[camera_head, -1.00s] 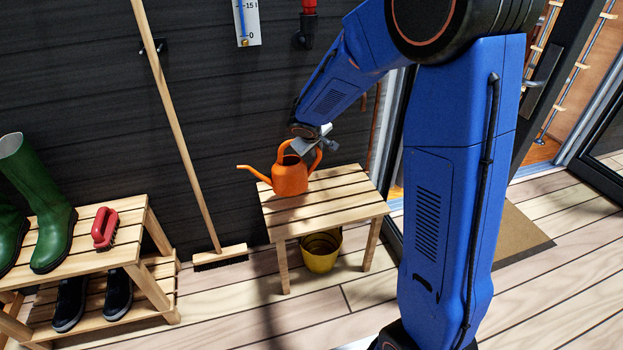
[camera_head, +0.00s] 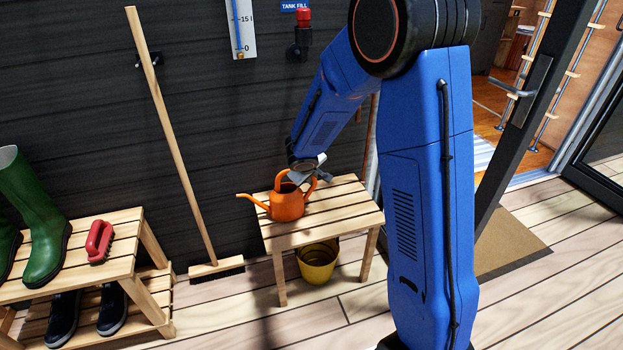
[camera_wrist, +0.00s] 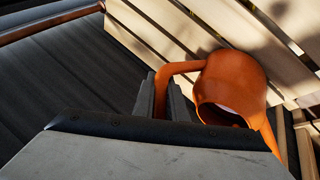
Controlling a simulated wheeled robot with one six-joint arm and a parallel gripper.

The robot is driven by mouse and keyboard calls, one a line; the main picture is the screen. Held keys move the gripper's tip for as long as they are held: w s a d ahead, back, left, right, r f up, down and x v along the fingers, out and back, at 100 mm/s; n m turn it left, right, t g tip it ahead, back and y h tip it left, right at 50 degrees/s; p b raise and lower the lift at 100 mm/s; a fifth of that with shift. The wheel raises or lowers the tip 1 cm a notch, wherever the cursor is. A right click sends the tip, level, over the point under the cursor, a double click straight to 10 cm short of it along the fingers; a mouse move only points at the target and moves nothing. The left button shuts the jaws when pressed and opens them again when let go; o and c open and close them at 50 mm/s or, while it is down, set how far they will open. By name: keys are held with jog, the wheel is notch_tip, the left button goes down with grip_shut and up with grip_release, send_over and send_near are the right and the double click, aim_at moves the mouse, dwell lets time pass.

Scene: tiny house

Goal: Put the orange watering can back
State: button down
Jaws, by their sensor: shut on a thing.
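The orange watering can (camera_head: 287,206) is upright at the left part of the slatted wooden bench (camera_head: 345,205), its spout pointing left. I cannot tell whether its base touches the slats or hangs just above them. My gripper (camera_head: 309,179) is at the can's right side, shut on its handle. In the wrist view the handle of the watering can (camera_wrist: 232,80) runs between the fingers of my gripper (camera_wrist: 162,97), and the bench slats (camera_wrist: 200,22) lie behind the can.
A yellow bucket (camera_head: 318,262) stands under the bench. A broom (camera_head: 172,140) leans on the dark wall to the left. A wooden rack (camera_head: 125,240) holds green boots (camera_head: 42,225), a red brush (camera_head: 99,241) and dark shoes (camera_head: 112,308). The bench's right part is bare.

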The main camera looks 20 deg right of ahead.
jog(key=shift+f, duration=0.1)
jog(key=c, duration=1.8)
grip_release()
jog(key=s+d+r+m, duration=0.1)
jog(key=s+r, duration=1.2)
jog(key=r, duration=0.2)
jog(key=s+r+m+y, duration=0.1)
jog(key=s+r, duration=0.2)
jog(key=s, duration=1.2)
jog(key=s+r+m+g+y, duration=0.1)
jog(key=s+r+m+y, duration=0.1)
jog(key=s, duration=1.2)
jog(key=shift+s+d+r+m, duration=0.3)
jog(key=shift+s+r, duration=0.05)
jog(key=shift+r, duration=0.1)
